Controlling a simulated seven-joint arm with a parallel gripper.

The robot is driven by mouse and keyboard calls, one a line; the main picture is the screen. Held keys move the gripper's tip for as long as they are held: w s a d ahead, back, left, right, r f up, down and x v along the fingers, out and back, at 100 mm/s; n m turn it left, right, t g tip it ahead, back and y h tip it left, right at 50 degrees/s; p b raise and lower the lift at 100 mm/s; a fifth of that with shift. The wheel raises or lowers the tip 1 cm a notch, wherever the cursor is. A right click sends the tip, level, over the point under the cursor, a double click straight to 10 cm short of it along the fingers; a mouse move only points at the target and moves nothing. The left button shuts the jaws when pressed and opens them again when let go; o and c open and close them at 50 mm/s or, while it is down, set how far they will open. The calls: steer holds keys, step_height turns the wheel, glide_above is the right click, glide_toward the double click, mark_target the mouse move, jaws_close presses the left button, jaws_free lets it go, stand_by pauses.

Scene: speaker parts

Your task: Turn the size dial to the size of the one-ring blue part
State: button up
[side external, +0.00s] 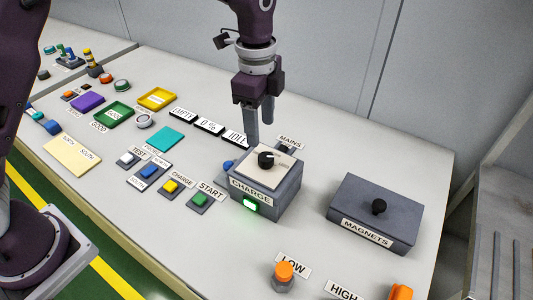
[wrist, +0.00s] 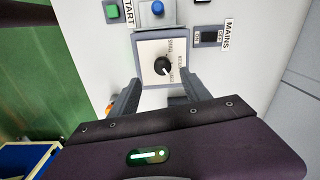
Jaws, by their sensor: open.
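The size dial is a black knob (side external: 265,159) on the cream top plate of the grey CHARGE box (side external: 253,200). It also shows in the wrist view (wrist: 162,66), with small words around it that are too small to read surely. A pale mark shows on the knob; its setting is unclear. My gripper (side external: 259,122) is open and empty, pointing down at the back-left of the box. In the wrist view its fingers (wrist: 162,92) are spread, with the knob beyond the gap, untouched. Small blue parts (side external: 52,127) lie at the far left; their rings cannot be made out.
A MAINS switch (wrist: 208,37) and a blue button (wrist: 157,8) sit close to the box. The MAGNETS box (side external: 376,213) with its black knob stands to the right. START (side external: 199,200) and CHARGE (side external: 170,187) buttons are to the left. A green light glows on the box front.

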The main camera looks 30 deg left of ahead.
mark_target(267, 156)
steer(key=shift+m, duration=0.5)
steer(key=f, duration=0.6)
steer(key=d+f, duration=0.1)
steer(key=f, duration=0.2)
steer(key=shift+w+f, duration=0.2)
steer(key=shift+w, duration=0.2)
jaws_close()
